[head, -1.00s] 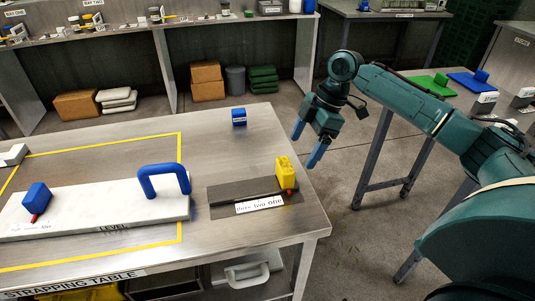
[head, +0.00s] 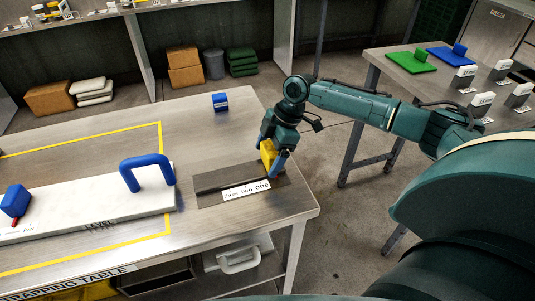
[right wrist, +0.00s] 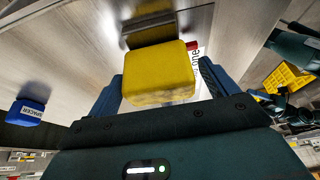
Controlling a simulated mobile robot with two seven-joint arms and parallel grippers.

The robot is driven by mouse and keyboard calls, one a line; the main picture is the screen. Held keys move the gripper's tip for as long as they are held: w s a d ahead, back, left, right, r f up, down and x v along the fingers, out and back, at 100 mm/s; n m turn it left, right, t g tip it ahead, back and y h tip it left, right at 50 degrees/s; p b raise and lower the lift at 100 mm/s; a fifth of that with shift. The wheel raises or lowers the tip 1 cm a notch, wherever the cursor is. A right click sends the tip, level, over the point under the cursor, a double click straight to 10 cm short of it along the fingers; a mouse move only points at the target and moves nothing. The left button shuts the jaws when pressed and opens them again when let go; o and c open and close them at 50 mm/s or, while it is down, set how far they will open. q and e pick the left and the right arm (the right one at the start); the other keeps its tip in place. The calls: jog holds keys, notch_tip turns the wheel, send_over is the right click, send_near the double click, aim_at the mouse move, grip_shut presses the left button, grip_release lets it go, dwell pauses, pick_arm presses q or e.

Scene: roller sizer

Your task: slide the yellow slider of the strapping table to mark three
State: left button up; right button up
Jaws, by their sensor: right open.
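The yellow slider (head: 267,153) stands at the right end of the dark slotted track plate (head: 212,197) on the strapping table (head: 120,130). The label strip (head: 246,190) on the plate reads three, two, one from left to right, and the slider is by mark one. My right gripper (head: 272,155) is open, with its blue fingers on either side of the slider. In the right wrist view the yellow slider (right wrist: 158,75) sits between the two spread fingers, with gaps visible. A red pointer (right wrist: 192,45) shows beside it. My left gripper is not in view.
A white level board (head: 95,212) with a blue handle (head: 146,172) lies left of the plate. A small blue block (head: 220,102) stands behind the plate, labelled spacer in the wrist view (right wrist: 27,113). The tabletop between is clear.

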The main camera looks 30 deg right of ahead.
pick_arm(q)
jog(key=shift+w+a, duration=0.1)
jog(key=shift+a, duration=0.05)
pick_arm(e)
jog(key=shift+a+f, duration=0.15)
jog(key=shift+f, duration=0.15)
jog(key=shift+c, duration=0.5)
jog(key=c, duration=1.3)
jog(key=shift+a+r, duration=0.1)
jog(key=shift+a, duration=0.1)
jog(key=a+p, duration=0.1)
jog(key=w+a+p, duration=0.1)
jog(key=a, duration=0.1)
jog(key=shift+a+r, duration=0.2)
jog(key=a, duration=0.2)
jog(key=w+a+p, duration=0.1)
jog(key=a, duration=0.2)
jog(key=w+a, duration=0.1)
jog(key=a, duration=0.2)
jog(key=shift+f, duration=0.25)
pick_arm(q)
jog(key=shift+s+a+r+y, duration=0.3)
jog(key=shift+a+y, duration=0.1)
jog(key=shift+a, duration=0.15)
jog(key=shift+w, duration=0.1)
pick_arm(e)
jog(key=o, duration=1.4)
jog(key=shift+d, duration=0.1)
